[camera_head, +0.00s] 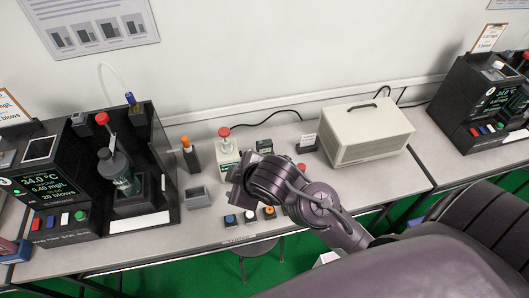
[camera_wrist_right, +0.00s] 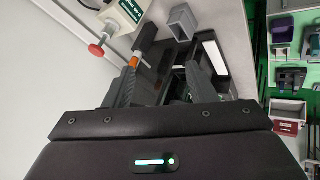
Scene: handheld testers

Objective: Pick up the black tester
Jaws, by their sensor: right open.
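A slim black tester with an orange top (camera_head: 188,155) stands upright on the grey bench, right of the large black test station. In the right wrist view the black tester (camera_wrist_right: 147,38) shows ahead of the left finger, its orange part toward me. My right gripper (camera_wrist_right: 162,70) is open, with nothing held between its fingers. In the head view my right arm reaches in from the right; its dark wrist (camera_head: 262,180) is over the bench, right of the tester, and hides the fingers. My left gripper is not in view.
The black station (camera_head: 158,217) with a bottle and tube stands left of the tester. A small grey open box (camera_head: 197,197) is in front of it, and a pale box with a red knob (camera_head: 227,155) to its right. A beige case (camera_head: 368,135) stands farther right.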

